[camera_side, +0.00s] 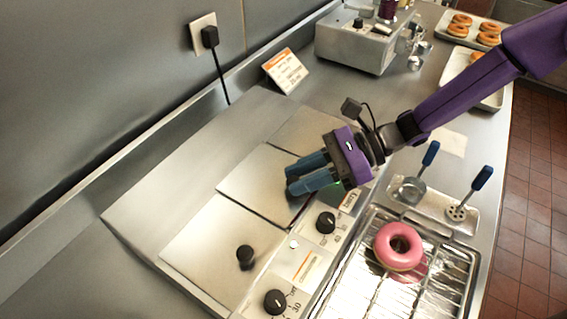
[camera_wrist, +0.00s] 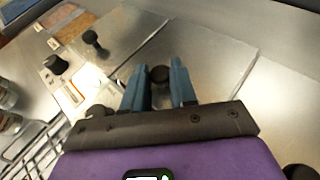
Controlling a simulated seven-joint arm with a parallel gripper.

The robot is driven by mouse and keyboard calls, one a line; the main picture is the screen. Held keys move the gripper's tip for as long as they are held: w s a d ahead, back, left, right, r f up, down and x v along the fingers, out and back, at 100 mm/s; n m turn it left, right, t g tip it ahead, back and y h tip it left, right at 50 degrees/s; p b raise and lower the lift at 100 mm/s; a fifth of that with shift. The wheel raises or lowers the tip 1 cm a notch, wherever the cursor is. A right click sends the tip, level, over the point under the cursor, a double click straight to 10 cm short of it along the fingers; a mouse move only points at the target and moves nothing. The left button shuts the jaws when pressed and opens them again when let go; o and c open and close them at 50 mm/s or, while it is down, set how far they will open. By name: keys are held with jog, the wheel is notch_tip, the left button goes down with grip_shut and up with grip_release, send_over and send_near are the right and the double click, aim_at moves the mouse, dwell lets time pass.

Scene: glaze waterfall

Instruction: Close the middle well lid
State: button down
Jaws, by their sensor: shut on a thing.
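The middle well lid (camera_side: 250,180) is a flat square steel plate on the counter unit, and its surface also shows in the wrist view (camera_wrist: 212,68). A dark line runs along its near edge; I cannot tell whether it is fully seated. My gripper (camera_side: 291,180) reaches over the lid with its two blue fingers low against it. In the wrist view my gripper (camera_wrist: 158,72) is shut on the lid's round black knob (camera_wrist: 160,73), which sits between the fingers.
The nearer lid (camera_side: 205,245) lies flat with its black knob (camera_side: 245,256). The far lid (camera_side: 312,128) lies beyond my gripper. Control dials (camera_side: 326,222) line the front panel. A wire rack (camera_side: 440,275) with a pink doughnut (camera_side: 399,246) and blue-handled tools (camera_side: 470,192) are to the right.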

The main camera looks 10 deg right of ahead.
jog(key=shift+s+d, duration=0.5)
jog(key=c, duration=1)
grip_release()
jog(key=shift+s+d, duration=0.1)
jog(key=v, duration=1.7)
jog(key=shift+d, duration=0.2)
